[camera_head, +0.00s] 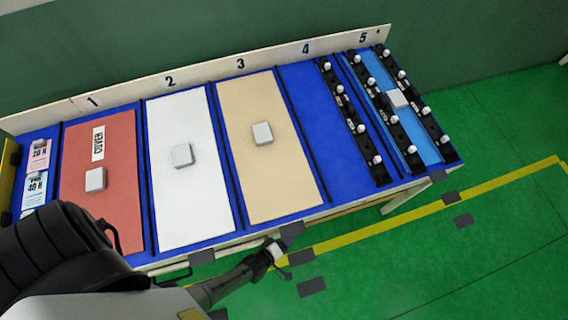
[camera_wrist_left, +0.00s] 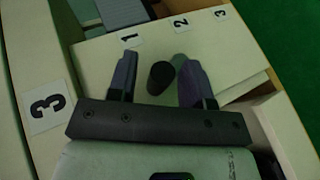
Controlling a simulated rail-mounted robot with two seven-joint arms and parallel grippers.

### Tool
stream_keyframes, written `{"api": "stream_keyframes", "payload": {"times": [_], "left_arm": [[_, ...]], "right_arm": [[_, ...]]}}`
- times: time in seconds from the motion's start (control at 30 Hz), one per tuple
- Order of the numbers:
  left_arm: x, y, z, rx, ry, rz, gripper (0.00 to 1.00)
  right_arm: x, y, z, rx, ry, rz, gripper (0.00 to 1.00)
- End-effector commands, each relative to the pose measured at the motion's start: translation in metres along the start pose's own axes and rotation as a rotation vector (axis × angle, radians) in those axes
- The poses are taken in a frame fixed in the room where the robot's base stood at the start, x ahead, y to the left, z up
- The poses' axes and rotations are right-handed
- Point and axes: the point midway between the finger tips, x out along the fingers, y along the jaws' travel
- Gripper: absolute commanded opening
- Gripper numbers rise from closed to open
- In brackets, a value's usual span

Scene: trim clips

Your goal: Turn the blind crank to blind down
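In the left wrist view my left gripper (camera_wrist_left: 157,72) has its two fingers spread apart. A short dark, rounded knob (camera_wrist_left: 160,78) shows between them, with a gap on each side; it looks like a crank handle, though I cannot be sure. Its depth relative to the fingertips is unclear. In the head view my left arm comes in from the lower left, and its gripper end (camera_head: 274,252) seems to be by the table's front edge, small and hard to read. I cannot make out a blind in either view. My right gripper is not in view.
A blue-topped table (camera_head: 305,95) holds a red panel (camera_head: 120,140), a white panel (camera_head: 205,205) and a tan panel (camera_head: 285,180). Black clip strips (camera_head: 352,125) lie at its right. Green floor (camera_head: 440,270) is open in front. Number labels (camera_wrist_left: 48,106) show in the wrist view.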

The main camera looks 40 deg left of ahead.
Motion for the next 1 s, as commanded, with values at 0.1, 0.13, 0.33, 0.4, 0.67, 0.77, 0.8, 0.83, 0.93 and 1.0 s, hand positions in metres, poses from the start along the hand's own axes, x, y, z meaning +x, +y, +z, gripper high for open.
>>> {"api": "stream_keyframes", "payload": {"times": [0.1, 0.13, 0.33, 0.4, 0.67, 0.77, 0.8, 0.83, 0.93, 1.0], "left_arm": [[-0.001, -0.001, 0.000, 0.000, 0.000, -0.002, 0.46], [-0.001, -0.001, 0.000, -0.001, 0.000, -0.002, 0.46], [-0.016, -0.001, -0.001, 0.000, 0.000, -0.004, 0.46], [-0.028, 0.000, -0.001, 0.001, 0.000, -0.004, 0.46], [-0.081, 0.000, 0.000, -0.001, -0.001, -0.005, 0.46], [-0.098, 0.000, -0.001, 0.001, -0.001, -0.004, 0.46], [-0.105, 0.000, -0.001, 0.001, -0.001, -0.003, 0.46], [-0.109, 0.000, -0.001, 0.001, -0.001, -0.003, 0.46], [-0.121, 0.000, -0.001, 0.000, -0.001, -0.002, 0.46], [-0.128, -0.001, 0.000, 0.000, -0.001, -0.003, 0.46]], "right_arm": [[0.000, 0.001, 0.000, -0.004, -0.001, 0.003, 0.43], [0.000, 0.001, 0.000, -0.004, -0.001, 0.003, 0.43], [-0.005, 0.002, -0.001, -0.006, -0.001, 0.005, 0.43], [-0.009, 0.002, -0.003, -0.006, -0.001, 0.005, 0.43], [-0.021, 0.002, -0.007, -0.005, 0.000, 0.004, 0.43], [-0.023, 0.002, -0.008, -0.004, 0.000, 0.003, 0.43], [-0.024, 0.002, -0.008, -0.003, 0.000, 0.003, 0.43], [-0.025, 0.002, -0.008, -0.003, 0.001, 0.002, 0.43], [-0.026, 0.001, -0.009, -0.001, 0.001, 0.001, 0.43], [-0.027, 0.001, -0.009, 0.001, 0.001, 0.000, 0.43]]}}
